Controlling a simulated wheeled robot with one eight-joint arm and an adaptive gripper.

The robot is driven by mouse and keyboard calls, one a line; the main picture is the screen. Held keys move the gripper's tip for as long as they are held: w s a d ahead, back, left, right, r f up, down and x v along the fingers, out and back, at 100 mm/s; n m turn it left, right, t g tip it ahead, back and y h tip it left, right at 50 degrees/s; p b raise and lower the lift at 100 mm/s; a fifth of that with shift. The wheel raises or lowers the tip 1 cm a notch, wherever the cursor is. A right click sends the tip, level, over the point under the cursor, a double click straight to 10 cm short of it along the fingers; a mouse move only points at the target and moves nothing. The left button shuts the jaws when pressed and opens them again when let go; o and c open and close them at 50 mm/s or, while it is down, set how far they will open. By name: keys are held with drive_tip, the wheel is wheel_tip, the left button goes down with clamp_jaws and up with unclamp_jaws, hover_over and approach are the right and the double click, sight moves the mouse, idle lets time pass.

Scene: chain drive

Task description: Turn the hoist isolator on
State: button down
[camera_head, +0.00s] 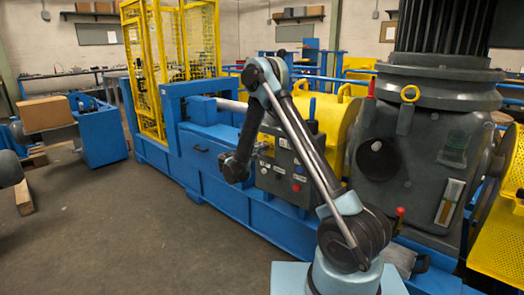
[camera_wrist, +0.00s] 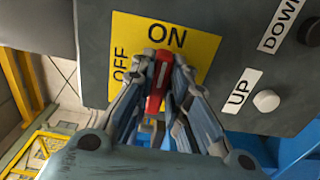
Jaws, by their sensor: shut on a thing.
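The hoist isolator is a red handle (camera_wrist: 158,82) on a yellow plate (camera_wrist: 205,52), seen in the wrist view. The plate is marked ON at the top and OFF at the left. The handle's upper end lies just below the word ON, and the handle stands nearly upright in the picture. My gripper (camera_wrist: 158,95) has its fingers closed on both sides of the handle, partly hiding its lower part. In the head view my gripper (camera_head: 260,150) reaches the left part of the dark control box (camera_head: 285,178), and my arm hides the handle.
A red button (camera_head: 296,188) is low on the box. A large grey gear housing (camera_head: 412,160) stands to the right.

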drive_tip(key=shift+s+f, duration=0.1)
drive_tip(key=shift+f, duration=0.05)
drive_tip(key=c, duration=1.6)
unclamp_jaws()
drive_tip(key=shift+o, duration=0.2)
drive_tip(key=v, duration=1.1)
drive_tip(key=shift+s+a, duration=0.25)
drive_tip(key=shift+a, duration=0.05)
